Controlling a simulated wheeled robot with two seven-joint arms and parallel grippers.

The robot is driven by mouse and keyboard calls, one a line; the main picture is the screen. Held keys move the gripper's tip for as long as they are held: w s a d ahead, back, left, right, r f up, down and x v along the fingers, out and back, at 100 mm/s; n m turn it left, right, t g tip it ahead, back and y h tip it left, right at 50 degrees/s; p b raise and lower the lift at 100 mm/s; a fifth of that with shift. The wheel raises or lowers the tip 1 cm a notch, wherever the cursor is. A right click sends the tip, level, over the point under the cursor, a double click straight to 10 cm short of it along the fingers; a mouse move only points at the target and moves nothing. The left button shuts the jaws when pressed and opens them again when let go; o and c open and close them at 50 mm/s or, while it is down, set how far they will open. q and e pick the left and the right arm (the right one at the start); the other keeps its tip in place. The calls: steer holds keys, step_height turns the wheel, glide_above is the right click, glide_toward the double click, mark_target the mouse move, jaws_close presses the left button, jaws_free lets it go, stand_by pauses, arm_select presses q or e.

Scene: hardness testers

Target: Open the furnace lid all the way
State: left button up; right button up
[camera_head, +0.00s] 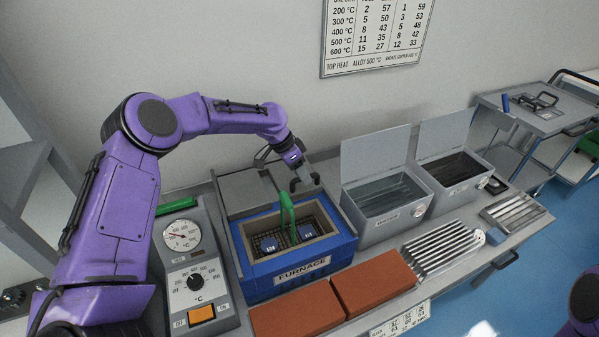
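The blue furnace (257,277) stands on the bench in the middle, with its name on the front. Its top opening shows a dark grid with small blue blocks (270,244) inside and a green arched handle (287,213) rising from it. A flat grey panel (243,189), which looks like the lid, lies behind the opening and leaves it uncovered. My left gripper (305,181) hangs above the furnace's back right corner, its dark fingers apart and seemingly empty. Whether it touches the panel is unclear. My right gripper is out of view; part of that arm shows at bottom right.
A dial and control box (196,275) stands left of the furnace. Two red-brown bricks (372,285) lie in front. Two grey tanks with raised lids (385,193) stand to the right, near a ribbed rack (444,250). A cart (541,112) stands at far right.

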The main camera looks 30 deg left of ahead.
arm_select(q)
steer(key=shift+a, duration=0.1)
steer(key=b+v, duration=0.1)
steer(key=v, duration=0.9)
steer(key=shift+r, duration=0.2)
